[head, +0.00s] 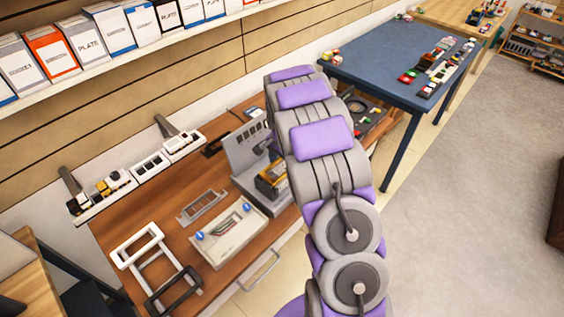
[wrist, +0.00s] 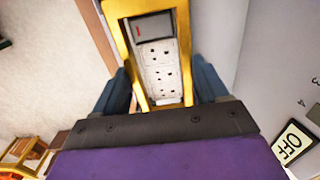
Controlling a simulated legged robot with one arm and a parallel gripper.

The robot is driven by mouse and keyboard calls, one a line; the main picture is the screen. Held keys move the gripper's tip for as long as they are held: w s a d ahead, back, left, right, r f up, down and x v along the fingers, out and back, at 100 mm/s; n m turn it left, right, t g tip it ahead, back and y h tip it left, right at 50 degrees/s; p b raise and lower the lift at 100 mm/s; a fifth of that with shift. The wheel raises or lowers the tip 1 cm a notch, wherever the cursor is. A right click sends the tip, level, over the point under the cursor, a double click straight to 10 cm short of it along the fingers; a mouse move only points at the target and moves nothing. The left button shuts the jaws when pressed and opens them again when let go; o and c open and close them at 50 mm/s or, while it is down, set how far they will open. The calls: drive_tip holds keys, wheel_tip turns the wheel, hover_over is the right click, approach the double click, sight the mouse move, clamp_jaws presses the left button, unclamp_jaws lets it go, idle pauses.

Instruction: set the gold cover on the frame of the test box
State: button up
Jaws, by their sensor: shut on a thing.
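The gold cover (wrist: 140,7) is a rectangular open frame in the wrist view. My gripper (wrist: 162,75) has its dark blue fingers on either side of the cover and is shut on it. Through the opening I see a white plate with several dark holes and a grey panel (wrist: 154,27). I cannot tell whether the cover touches what lies beneath. In the head view the grey test box (head: 245,150), with an upright panel, stands on the wooden table beside my arm. A yellow-and-black part shows on it. My gripper is hidden there behind my arm.
A grey surface (wrist: 270,65) with an OFF label stands close on the right in the wrist view. On the wooden table (head: 150,218) lie a white device (head: 230,238), a grey plate (head: 202,206), and white and black frames.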

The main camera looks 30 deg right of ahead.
drive_tip(key=shift+f, duration=0.25)
drive_tip(key=shift+f, duration=0.35)
drive_tip(key=shift+f+p, duration=0.1)
drive_tip(key=shift+p, duration=0.3)
idle(0.5)
drive_tip(key=o, duration=1.1)
drive_tip(key=shift+o, duration=0.2)
drive_tip(key=shift+r+p, duration=1.3)
drive_tip(key=shift+r, duration=1.75)
